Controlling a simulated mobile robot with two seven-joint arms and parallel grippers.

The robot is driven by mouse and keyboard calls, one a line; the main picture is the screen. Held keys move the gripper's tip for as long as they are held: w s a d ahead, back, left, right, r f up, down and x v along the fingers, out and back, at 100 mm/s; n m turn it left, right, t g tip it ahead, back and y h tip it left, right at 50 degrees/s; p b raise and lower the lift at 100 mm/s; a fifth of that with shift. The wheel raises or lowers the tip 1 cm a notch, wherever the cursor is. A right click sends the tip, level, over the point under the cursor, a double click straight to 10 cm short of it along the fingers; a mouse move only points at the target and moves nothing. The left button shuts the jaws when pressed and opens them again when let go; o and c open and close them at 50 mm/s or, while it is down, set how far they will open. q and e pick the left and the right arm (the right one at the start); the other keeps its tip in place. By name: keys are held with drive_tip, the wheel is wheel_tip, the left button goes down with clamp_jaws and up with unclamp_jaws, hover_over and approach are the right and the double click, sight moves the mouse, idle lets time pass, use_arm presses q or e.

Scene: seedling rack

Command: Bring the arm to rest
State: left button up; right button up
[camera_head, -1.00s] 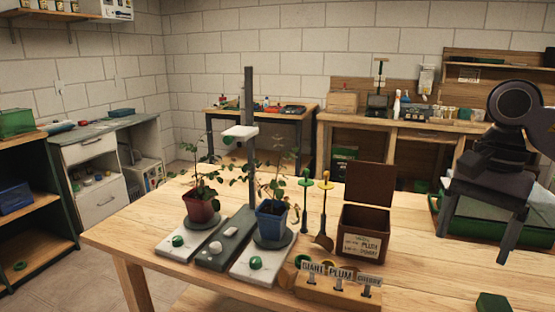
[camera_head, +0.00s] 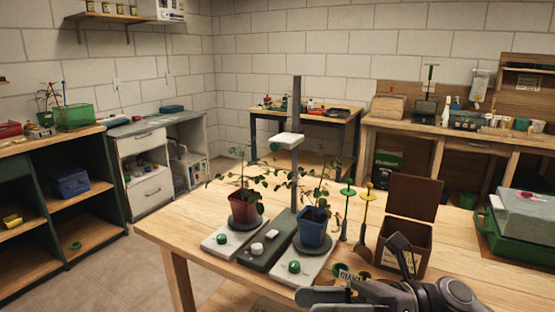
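My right arm and gripper (camera_head: 400,288) show at the bottom right of the head view, low over the table's front edge. Dark links cover one another there, so I cannot tell whether the fingers are open or shut. I see nothing clearly held. My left gripper is out of view. The wooden table (camera_head: 185,228) bears a red pot (camera_head: 246,206) and a blue pot (camera_head: 312,229), both with upright plants, on a stand with a dark post (camera_head: 296,110).
An open brown box (camera_head: 420,240) stands right behind my arm, its label partly hidden. Green and yellow stakes (camera_head: 345,215) stand left of it. The sign block (camera_head: 347,274) is mostly hidden by my arm. A green tray (camera_head: 490,225) with a grey lid sits at the right.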

drive_tip(key=w+d+f+m+t+h+p, duration=0.1)
drive_tip(key=d+f+m+t+h, duration=0.4)
drive_tip(key=m, duration=0.6)
drive_tip(key=w+f+m+t+h, duration=0.15)
drive_tip(key=f+m+t, duration=0.25)
drive_tip(key=m+t, duration=0.5)
drive_tip(key=w+d+f+m+t+h+p, duration=0.1)
drive_tip(key=d+f+m+t+h, duration=0.3)
drive_tip(key=m, duration=0.9)
drive_tip(key=s+d+f+m+g+h, duration=0.2)
drive_tip(key=s+f+m, duration=0.4)
drive_tip(key=f, duration=0.3)
drive_tip(key=s+d+f+m+g+h+p, duration=0.1)
drive_tip(key=s+d+f+m+g+h, duration=0.2)
drive_tip(key=s+f+m, duration=0.3)
wheel_tip(320, 180, down, 3)
drive_tip(key=shift+s+r+m+g+h, duration=0.15)
drive_tip(key=shift+s+m+g+h, duration=0.35)
drive_tip(key=shift+s+h, duration=0.45)
drive_tip(key=shift+d, duration=0.1)
